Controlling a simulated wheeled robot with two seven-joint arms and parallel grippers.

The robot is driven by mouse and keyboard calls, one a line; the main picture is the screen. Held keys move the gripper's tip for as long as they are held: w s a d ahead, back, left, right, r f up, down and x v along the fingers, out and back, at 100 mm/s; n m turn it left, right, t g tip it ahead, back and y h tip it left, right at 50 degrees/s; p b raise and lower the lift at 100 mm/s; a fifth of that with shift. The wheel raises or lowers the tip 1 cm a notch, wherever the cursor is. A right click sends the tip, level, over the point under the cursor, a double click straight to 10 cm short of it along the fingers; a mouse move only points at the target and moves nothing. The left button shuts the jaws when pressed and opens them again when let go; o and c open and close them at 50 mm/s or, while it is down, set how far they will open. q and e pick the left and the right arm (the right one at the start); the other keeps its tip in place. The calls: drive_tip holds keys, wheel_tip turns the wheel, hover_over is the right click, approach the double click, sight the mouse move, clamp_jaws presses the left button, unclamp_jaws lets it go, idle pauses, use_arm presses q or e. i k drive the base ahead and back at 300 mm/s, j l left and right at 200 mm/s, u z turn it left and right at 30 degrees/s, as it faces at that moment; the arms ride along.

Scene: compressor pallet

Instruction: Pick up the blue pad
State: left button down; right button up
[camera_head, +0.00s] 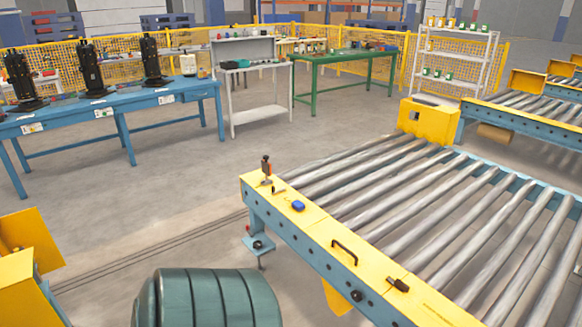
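A small blue pad (298,205) lies on the yellow side rail (318,228) of the roller conveyor, near the rail's far-left end. Nothing covers it. Neither my left nor my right gripper shows in the head view, so their state cannot be seen.
On the same rail are an upright dark tool with orange (266,167), a black handle (344,251) and a small black item (398,285). A ribbed dark green cylinder (207,297) stands at the bottom. A blue bench (180,92) is at left. The floor between is open.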

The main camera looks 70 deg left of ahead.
sight(297, 206)
drive_tip(key=u, duration=2.15)
